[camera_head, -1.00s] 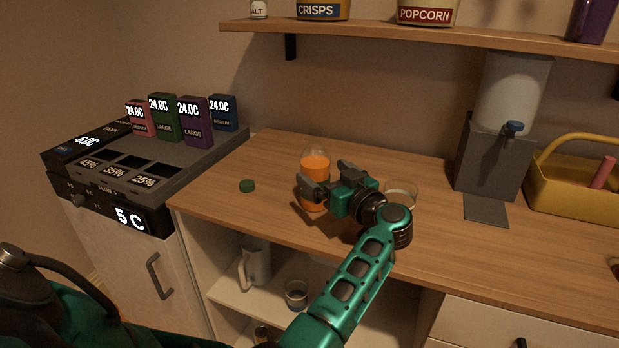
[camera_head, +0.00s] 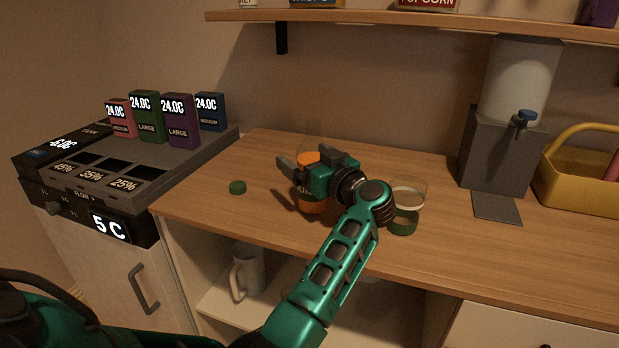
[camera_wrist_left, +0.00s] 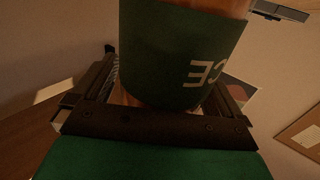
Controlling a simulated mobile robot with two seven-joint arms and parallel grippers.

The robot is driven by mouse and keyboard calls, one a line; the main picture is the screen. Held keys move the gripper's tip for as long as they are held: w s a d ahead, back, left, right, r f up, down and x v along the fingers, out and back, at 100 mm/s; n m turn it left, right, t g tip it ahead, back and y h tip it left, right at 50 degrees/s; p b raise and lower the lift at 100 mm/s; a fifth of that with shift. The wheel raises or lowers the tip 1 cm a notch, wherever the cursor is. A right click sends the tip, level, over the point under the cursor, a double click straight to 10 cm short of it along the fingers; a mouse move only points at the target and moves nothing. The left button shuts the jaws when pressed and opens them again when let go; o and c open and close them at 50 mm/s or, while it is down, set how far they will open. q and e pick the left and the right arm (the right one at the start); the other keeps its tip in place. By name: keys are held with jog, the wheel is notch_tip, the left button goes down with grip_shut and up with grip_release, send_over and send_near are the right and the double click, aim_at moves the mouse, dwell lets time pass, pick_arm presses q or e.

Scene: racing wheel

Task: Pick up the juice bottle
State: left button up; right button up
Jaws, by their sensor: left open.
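The juice bottle (camera_head: 311,206) holds orange juice and stands upright on the wooden counter, partly hidden behind my left gripper. In the left wrist view its dark green label (camera_wrist_left: 180,55) with white letters fills the space between the fingers. My left gripper (camera_head: 305,158) is open at the bottle, with one finger on each side of it in the wrist view. I cannot tell whether either finger touches it. My right gripper is not in view.
A clear container with a green lower part (camera_head: 404,222) stands close to the right of my left wrist. A dispenser (camera_head: 495,150) and a yellow basket (camera_head: 585,185) are further right. A dark machine with several boxes (camera_head: 150,170) is at left. A shelf (camera_head: 400,17) hangs above.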

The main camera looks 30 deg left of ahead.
pick_arm(q)
jog(key=shift+d, duration=0.1)
jog(key=shift+c, duration=0.4)
jog(key=c, duration=1.2)
jog(key=shift+r, duration=0.1)
jog(key=shift+c, duration=0.6)
jog(key=shift+r, duration=0.1)
